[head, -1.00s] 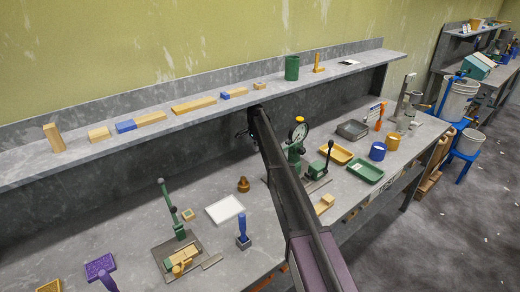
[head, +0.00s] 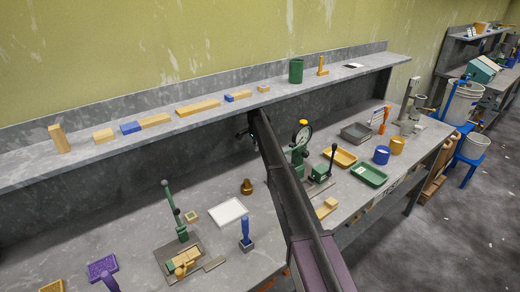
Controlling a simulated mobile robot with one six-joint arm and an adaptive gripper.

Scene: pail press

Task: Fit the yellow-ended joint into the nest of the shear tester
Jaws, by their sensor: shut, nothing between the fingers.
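My gripper (head: 244,132) is a small dark shape at the far end of my arm, just under the shelf's front edge. It is shut and holds nothing. No yellow-ended joint can be told for certain. A long tan wooden piece (head: 198,107) lies on the shelf, and a small tan piece (head: 326,208) lies on the bench right of my arm. A green-levered device (head: 181,234) stands on a grey plate at left, with tan and yellowish wooden pieces on it. Which is the shear tester is unclear.
The shelf (head: 345,80) also bears blue-ended wooden pieces (head: 130,128) and a green cylinder (head: 296,70). A dial-gauge device (head: 303,135) stands beside my arm. A white tray (head: 229,212), blue-handled tool (head: 246,232), yellow tray (head: 341,157) and green tray (head: 369,175) are on the bench.

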